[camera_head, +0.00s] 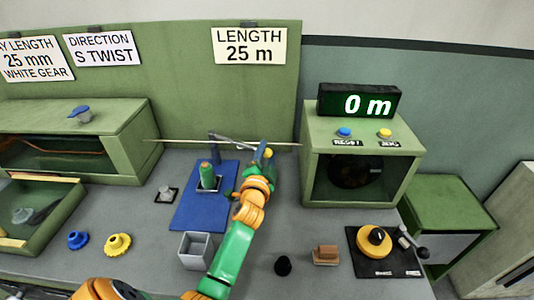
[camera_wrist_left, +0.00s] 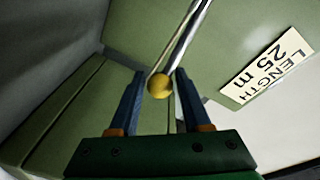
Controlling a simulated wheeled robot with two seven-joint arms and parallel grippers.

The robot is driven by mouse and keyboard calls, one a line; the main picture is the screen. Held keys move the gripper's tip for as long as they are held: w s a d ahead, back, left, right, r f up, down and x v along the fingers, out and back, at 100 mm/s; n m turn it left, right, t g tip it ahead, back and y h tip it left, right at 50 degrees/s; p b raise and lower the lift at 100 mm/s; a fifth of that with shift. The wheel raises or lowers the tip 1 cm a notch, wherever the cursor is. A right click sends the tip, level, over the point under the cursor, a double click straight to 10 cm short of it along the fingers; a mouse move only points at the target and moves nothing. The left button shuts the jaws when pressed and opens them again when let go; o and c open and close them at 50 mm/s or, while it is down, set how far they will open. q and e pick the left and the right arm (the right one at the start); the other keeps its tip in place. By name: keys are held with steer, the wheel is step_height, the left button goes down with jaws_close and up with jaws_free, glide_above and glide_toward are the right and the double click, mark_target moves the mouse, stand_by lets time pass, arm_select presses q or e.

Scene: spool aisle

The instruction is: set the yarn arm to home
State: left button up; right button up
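The yarn arm (camera_head: 233,141) is a thin grey lever with a yellow ball knob (camera_head: 268,153) at its right end, above the blue plate (camera_head: 190,216) on the bench. My left gripper (camera_head: 264,163) is at the knob end, partly hiding it. In the left wrist view, the blue fingers (camera_wrist_left: 158,104) are apart, and the yellow knob (camera_wrist_left: 158,87) shows between their tips with clear gaps on both sides. The grey rod of the arm (camera_wrist_left: 184,42) runs up and away from the knob. I cannot tell whether the knob lies within finger depth. My right gripper is not in view.
A green spool (camera_head: 207,176) stands on the blue plate. A green housing (camera_head: 312,160) with a "0 m" display (camera_head: 359,103) is right of the gripper. A thin yarn line crosses behind.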

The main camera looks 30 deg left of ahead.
arm_select(q)
jaws_close()
stand_by(1.2)
